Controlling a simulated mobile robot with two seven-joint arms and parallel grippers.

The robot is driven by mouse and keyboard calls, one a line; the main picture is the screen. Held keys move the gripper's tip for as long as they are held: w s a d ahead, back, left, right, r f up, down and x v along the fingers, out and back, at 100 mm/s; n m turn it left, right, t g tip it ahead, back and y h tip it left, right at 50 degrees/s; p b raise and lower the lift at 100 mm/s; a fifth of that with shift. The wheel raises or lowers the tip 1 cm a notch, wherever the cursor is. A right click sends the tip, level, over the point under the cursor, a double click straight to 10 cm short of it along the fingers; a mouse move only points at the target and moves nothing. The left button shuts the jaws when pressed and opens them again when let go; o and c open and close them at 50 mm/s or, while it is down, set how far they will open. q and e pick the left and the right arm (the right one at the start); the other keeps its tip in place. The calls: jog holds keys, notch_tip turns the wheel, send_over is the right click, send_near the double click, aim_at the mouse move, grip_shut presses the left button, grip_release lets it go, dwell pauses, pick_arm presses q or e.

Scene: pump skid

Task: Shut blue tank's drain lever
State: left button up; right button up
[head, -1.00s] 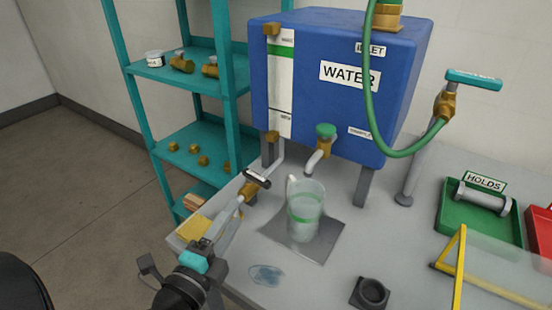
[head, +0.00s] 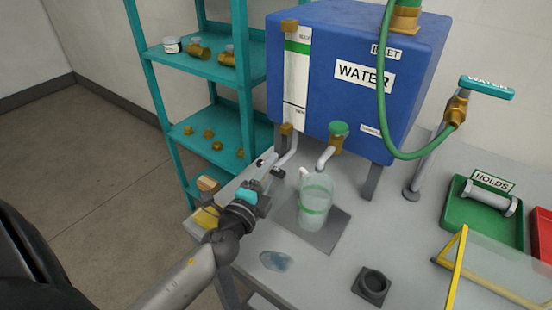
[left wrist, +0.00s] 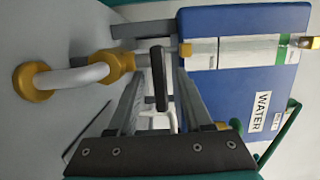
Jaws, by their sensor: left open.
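In the left wrist view a black lever (left wrist: 158,77) stands by the brass valve fitting (left wrist: 110,66) on that pipe. My left gripper (head: 265,172) is at this valve and hides most of it in the head view. In the wrist view its open fingers (left wrist: 160,92) lie either side of the lever; contact cannot be told. My right gripper is not in view.
A clear jug (head: 315,203) stands on a grey mat under the green-knobbed tap (head: 338,130), just right of my gripper. A teal shelf (head: 205,70) with brass fittings is behind left. A black socket (head: 372,285), green tray (head: 470,225) and yellow frame (head: 452,262) are farther right.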

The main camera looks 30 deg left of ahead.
pick_arm(q)
jog(key=shift+w+a, duration=0.2)
jog(key=shift+w, duration=1.35)
grip_shut()
